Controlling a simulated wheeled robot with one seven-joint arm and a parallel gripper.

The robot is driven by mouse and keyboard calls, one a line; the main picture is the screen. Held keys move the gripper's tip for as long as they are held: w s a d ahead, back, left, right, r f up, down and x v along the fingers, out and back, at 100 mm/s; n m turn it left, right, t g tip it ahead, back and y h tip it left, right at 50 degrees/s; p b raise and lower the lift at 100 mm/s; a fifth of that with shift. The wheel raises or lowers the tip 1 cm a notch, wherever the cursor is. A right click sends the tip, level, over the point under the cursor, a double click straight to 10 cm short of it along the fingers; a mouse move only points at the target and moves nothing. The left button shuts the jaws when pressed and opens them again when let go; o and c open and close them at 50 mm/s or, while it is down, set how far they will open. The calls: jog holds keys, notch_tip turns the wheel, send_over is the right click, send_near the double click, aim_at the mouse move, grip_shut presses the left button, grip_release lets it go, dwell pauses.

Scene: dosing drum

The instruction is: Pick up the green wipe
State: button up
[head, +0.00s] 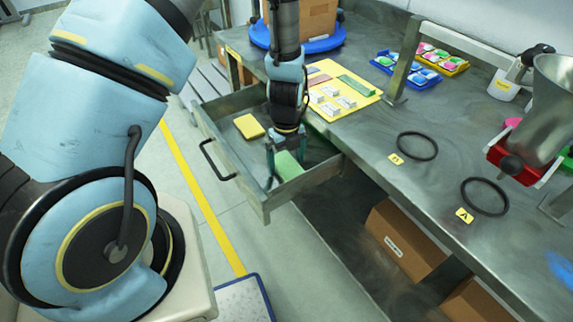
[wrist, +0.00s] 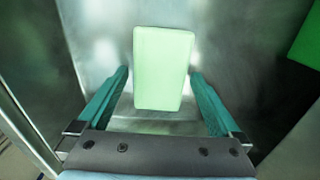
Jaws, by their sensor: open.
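The green wipe (head: 288,165) is a pale green block lying in the open metal drawer (head: 251,203), near its front right corner. In the wrist view the green wipe (wrist: 163,68) is upright in the picture, between and just beyond the fingertips. My gripper (head: 272,163) reaches down into the drawer over the wipe. In the wrist view my gripper (wrist: 159,78) is open, with one teal finger on each side of the wipe. A gap shows on the left; the right fingertip is very close to the wipe, and I cannot tell if it touches.
A yellow block (head: 249,126) lies further back in the drawer. The drawer's walls stand around my gripper. Above it, the metal bench (head: 375,150) holds a yellow board (head: 340,92), a blue tray (head: 405,70) and black rings (head: 417,146). A metal hopper (head: 553,95) stands at right.

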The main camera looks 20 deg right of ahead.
aim_at(286, 165)
jog(key=shift+f, duration=0.1)
jog(key=c, duration=1.1)
jog(key=shift+c, duration=0.2)
notch_tip(286, 165, up, 10)
jog(key=b, duration=0.1)
jog(key=shift+b, duration=0.4)
